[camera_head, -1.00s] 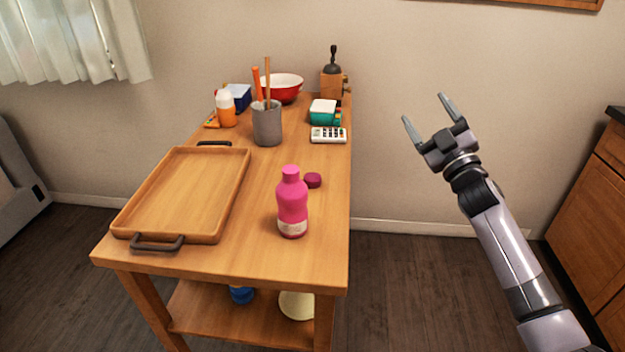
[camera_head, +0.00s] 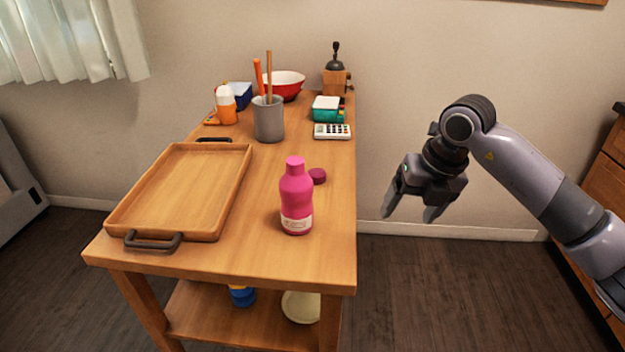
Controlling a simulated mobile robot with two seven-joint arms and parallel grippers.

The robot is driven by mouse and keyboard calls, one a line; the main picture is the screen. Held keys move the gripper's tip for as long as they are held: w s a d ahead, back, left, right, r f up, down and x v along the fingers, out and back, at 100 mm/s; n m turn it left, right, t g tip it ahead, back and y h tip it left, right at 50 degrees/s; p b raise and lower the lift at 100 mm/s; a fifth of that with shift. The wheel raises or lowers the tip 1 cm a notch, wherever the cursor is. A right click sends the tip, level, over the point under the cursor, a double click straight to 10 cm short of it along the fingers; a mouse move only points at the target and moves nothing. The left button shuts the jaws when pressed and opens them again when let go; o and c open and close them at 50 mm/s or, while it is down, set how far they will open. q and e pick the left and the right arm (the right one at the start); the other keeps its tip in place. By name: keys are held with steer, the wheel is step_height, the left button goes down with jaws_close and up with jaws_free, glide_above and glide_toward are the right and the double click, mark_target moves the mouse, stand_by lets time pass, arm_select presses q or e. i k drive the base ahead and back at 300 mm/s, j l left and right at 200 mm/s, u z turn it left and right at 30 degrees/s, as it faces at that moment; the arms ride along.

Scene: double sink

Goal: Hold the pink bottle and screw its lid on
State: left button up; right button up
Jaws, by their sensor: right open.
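The pink bottle (camera_head: 296,196) stands upright on the wooden table, near its front right. A dark magenta lid (camera_head: 318,176) lies on the table just behind and to the right of the bottle, apart from it. The bottle's top is a narrow pink neck. My right gripper (camera_head: 410,212) hangs in the air to the right of the table, fingers pointing down, open and empty. It is well apart from both the bottle and the lid. My left gripper is not in view.
A wooden tray (camera_head: 114,222) with dark handles covers the table's left side. Behind stand a grey utensil holder (camera_head: 268,122), a calculator (camera_head: 332,132), a teal-and-white box (camera_head: 326,108), an orange bottle (camera_head: 226,108), a red bowl (camera_head: 292,84) and a grinder (camera_head: 335,82).

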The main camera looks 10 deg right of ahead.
mark_target(296, 186)
steer(key=i+j, duration=0.7)
steer(key=i, duration=0.1)
